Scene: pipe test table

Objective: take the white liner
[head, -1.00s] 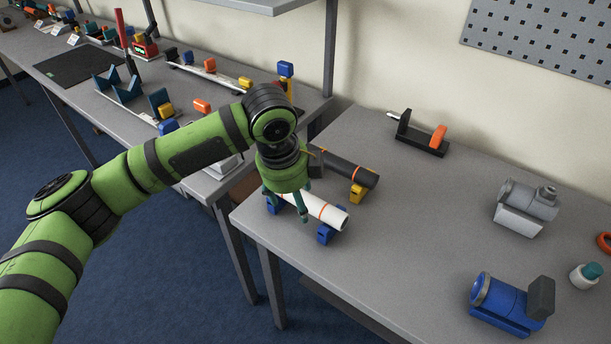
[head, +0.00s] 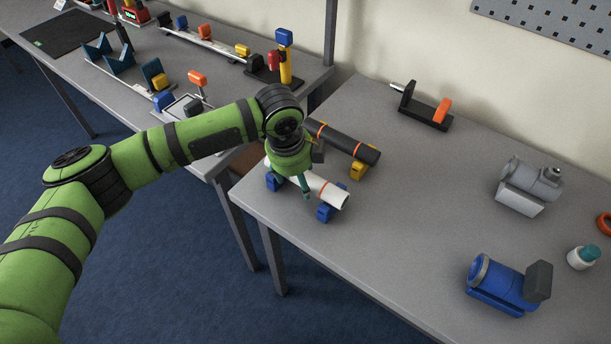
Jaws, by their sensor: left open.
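The white liner (head: 331,193) is a white tube with an orange ring. It lies on two blue supports (head: 326,213) near the left edge of the front table. My left gripper (head: 290,182) is over the liner's left half, pointing down, with its teal fingers open. One finger shows on the near side of the liner. The gripper hides part of the liner, and I cannot tell whether the fingers touch it. My right gripper is not in view.
A dark pipe with orange rings (head: 341,139) lies just behind the liner on yellow supports (head: 359,171). A black clamp fixture (head: 426,108) stands farther back. A grey unit (head: 530,185), a blue unit (head: 505,284) and a white bottle (head: 583,257) stand right. The middle of the table is clear.

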